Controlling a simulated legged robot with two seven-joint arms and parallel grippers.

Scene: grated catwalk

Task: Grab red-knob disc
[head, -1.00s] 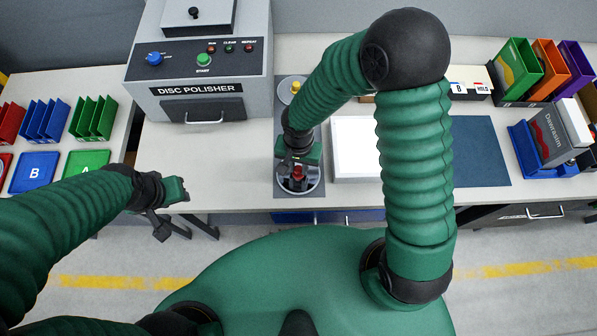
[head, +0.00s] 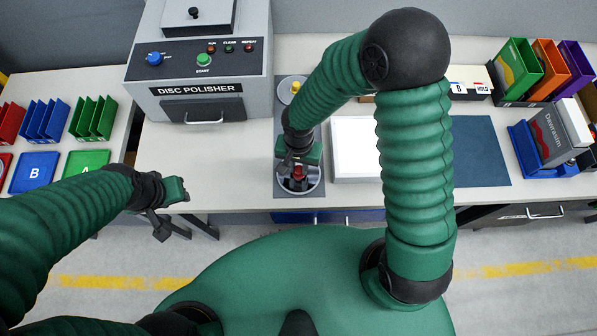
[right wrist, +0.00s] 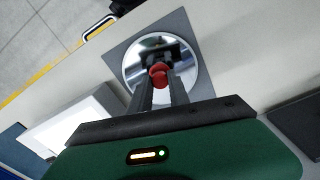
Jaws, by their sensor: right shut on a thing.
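The red-knob disc (right wrist: 187,57) is a shiny round mirror-like plate with a red knob (right wrist: 159,74) at its middle. In the head view the disc (head: 313,186) lies on a grey mat, partly hidden by my right gripper (head: 298,174). In the right wrist view the two dark fingers of my right gripper (right wrist: 164,85) reach down over the disc and are shut on the red knob. My left gripper (head: 174,207) hangs at the left, in front of the table edge and away from the disc. I cannot tell whether its jaws are open.
A grey mat (head: 285,189) lies under the disc, with a yellow-knob piece (head: 295,87) at its far end. The disc polisher (head: 197,75) stands back left. A white lit panel (head: 355,150) lies right of the mat. Coloured bins (head: 519,70) stand far right.

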